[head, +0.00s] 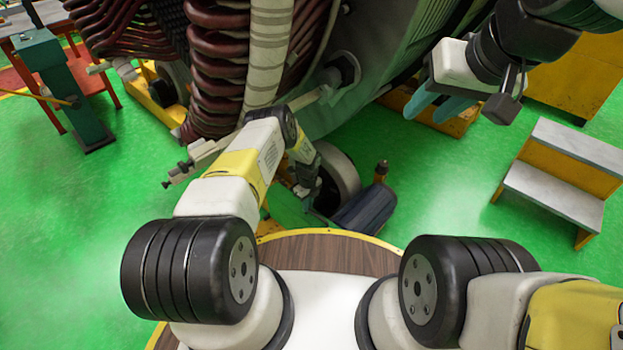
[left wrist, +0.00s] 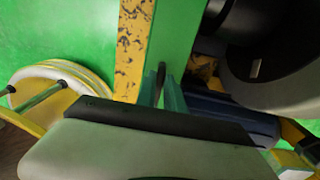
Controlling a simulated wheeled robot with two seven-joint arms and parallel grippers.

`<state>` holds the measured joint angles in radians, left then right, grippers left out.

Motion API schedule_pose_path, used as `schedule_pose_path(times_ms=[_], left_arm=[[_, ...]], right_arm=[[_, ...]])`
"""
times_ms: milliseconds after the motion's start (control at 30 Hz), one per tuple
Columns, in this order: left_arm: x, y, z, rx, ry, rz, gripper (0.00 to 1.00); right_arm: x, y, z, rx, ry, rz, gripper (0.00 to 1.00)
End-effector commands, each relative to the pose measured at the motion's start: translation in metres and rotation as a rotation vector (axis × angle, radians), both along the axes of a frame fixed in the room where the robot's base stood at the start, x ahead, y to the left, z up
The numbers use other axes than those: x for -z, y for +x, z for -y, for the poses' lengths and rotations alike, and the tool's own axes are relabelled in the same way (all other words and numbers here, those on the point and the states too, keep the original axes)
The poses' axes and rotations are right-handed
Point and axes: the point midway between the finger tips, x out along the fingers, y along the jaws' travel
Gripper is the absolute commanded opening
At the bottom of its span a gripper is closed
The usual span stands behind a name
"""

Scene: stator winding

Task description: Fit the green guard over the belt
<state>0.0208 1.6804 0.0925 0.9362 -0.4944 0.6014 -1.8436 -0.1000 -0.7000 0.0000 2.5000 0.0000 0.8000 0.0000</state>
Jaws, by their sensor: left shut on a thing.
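My left gripper (head: 308,188) reaches down beside a large grey wheel (head: 342,182) and a blue-grey cylinder (head: 366,210). In the left wrist view its teal fingers (left wrist: 166,96) are close together on a thin dark piece (left wrist: 161,76). I cannot tell whether this piece belongs to the guard. The wheel (left wrist: 285,85) and the cylinder (left wrist: 225,112) lie to the right of the fingers there.
The large stator with dark red coils (head: 215,65) and a grey-green housing (head: 400,60) fills the top. A yellow beam (left wrist: 131,45) runs beside my left fingers. A yellow step stool (head: 560,180) stands at the right. A green post (head: 62,90) stands at the left. Green floor between is clear.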

Motion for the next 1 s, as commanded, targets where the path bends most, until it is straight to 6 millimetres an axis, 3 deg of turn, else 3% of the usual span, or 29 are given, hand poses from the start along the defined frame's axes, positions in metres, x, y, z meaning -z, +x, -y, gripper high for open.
schedule_pose_path(times_ms=[1000], left_arm=[[0.008, 0.0017, -0.0001, 0.0, 0.0, 0.002, 0.0]], right_arm=[[0.0, 0.0, 0.0, 0.0, 0.0, 0.0, 0.36]])
